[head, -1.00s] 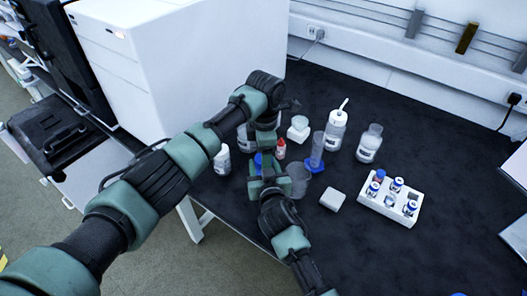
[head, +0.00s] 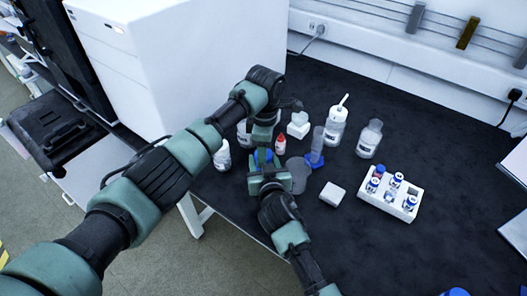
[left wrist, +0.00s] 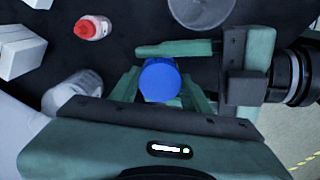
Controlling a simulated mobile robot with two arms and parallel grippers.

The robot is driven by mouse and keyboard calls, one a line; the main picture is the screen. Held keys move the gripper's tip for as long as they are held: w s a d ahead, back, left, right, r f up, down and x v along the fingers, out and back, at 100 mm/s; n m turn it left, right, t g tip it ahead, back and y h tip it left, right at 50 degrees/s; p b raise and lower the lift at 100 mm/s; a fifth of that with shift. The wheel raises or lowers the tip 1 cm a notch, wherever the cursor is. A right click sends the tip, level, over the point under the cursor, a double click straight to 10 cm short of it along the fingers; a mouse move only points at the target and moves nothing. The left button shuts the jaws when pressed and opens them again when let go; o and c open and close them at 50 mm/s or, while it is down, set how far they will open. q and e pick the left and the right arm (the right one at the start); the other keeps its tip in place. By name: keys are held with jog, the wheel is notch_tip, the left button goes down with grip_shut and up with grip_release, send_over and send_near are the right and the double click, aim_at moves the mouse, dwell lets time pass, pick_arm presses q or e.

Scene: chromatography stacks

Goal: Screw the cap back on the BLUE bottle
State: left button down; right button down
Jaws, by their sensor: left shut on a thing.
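A round blue cap (left wrist: 160,79) is between the two fingers of my left gripper (left wrist: 160,88) in the left wrist view, and the gripper is shut on it. My right gripper (head: 267,180) comes up from the bottom, just below the cap. One of its fingers shows beside the cap in the left wrist view; what lies between its fingers is hidden.
Close by are a grey beaker (head: 298,177), a small red-capped bottle (head: 280,146), a cylinder on a blue foot (head: 317,147) and a white-labelled bottle (head: 222,157). A white vial rack (head: 408,207) stands to the right. The black bench beyond it is clear.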

pick_arm(q)
jog(key=c, duration=0.7)
grip_release()
jog(key=shift+r, duration=2.3)
jog(key=shift+c, duration=0.5)
jog(key=shift+d+r, duration=0.1)
jog(key=shift+r, duration=0.2)
notch_tip(320, 180, up, 3)
jog(key=n, duration=0.3)
jog(key=shift+f, duration=0.15)
